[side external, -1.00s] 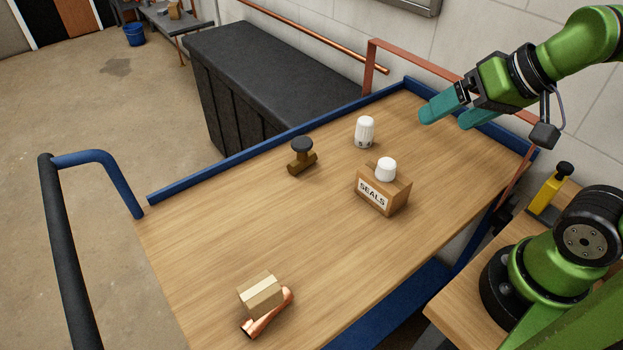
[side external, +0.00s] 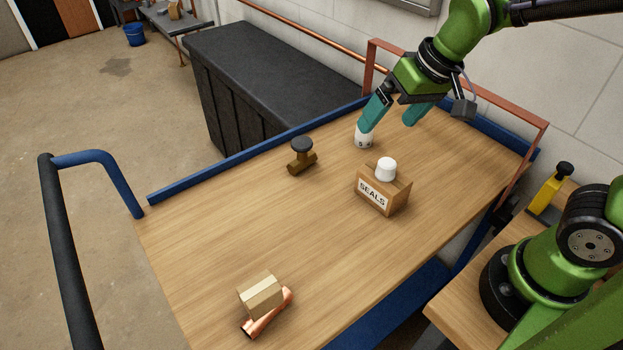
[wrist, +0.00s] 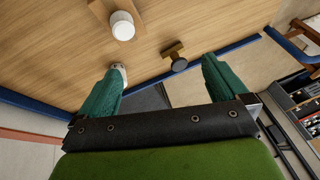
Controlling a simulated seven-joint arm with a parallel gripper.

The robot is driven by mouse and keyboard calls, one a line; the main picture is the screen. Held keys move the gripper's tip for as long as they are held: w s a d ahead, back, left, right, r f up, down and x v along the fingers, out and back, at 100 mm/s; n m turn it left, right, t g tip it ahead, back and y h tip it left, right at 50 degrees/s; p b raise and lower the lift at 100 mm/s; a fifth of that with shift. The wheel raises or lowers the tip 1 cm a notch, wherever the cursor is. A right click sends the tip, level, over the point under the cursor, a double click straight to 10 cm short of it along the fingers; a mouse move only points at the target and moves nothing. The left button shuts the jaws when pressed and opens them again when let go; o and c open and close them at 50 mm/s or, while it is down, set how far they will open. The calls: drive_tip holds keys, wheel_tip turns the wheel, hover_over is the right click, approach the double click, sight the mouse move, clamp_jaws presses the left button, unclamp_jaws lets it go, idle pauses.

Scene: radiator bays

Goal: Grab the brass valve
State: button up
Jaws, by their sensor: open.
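The brass valve (side external: 301,161) has a brass-brown body and a round dark cap, and stands on the wooden cart top near its far blue rail. In the wrist view the valve (wrist: 176,57) shows beyond the gap between my fingers, nearer the middle. My gripper (side external: 388,124) is open and empty, up and to the right of the valve and apart from it. One teal finger partly hides a white knob-like cap (side external: 363,142) standing on the cart. In the wrist view both fingers of my gripper (wrist: 157,77) are spread wide.
A SEALS box (side external: 385,195) with a white cap (side external: 386,168) on top stands right of the valve. A small carton (side external: 261,294) rests on a copper pipe piece (side external: 268,313) at the front. Blue rails (side external: 255,152) edge the cart. The middle of the top is clear.

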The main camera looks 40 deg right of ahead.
sight(304, 142)
drive_tip(key=w+a+f+n+h, duration=0.1)
drive_tip(key=w+a+f+n, duration=0.15)
drive_tip(key=w, duration=0.45)
drive_tip(key=w+a+f+n, duration=0.1)
drive_tip(key=w+a+f, duration=0.15)
drive_tip(key=w, duration=0.55)
drive_tip(key=x, duration=0.6)
drive_tip(key=d+x, duration=0.1)
drive_tip(key=x, duration=0.3)
drive_tip(key=shift+s+d+f, duration=0.1)
drive_tip(key=shift+d+f, duration=0.05)
drive_tip(key=shift+f, duration=0.1)
drive_tip(key=shift+s+x, duration=0.15)
drive_tip(key=shift+x, duration=1.25)
drive_tip(key=shift+s+x, duration=0.1)
drive_tip(key=shift+x, duration=1.25)
drive_tip(key=shift+f, duration=0.1)
drive_tip(key=c, duration=1.2)
